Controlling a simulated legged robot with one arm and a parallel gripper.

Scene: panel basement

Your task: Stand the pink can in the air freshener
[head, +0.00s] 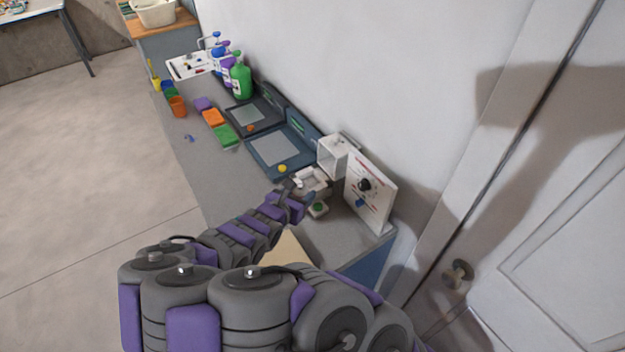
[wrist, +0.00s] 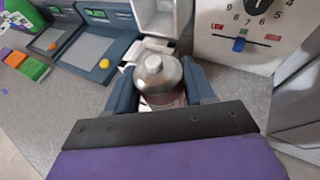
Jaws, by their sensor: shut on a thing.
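The pink can (wrist: 158,76) has a silver domed top with a small cap, and a little of its pinkish body shows below the dome. My gripper (wrist: 160,92) is shut around it, one finger at each side, and the can looks upright. The white air freshener (wrist: 160,17) is an open box just beyond the can in the wrist view. In the head view the air freshener (head: 333,157) stands against the wall, beyond my gripper (head: 303,187). White parts show around the can; I cannot tell whether it touches them. The can's bottom is hidden.
A white panel with a dial (head: 369,191) stands to the right. A small green-topped block (head: 318,208) sits near my gripper. Dark trays (head: 262,158), sponges (head: 213,117) and bottles (head: 240,81) line the counter leftward. A door (head: 560,250) is at the right.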

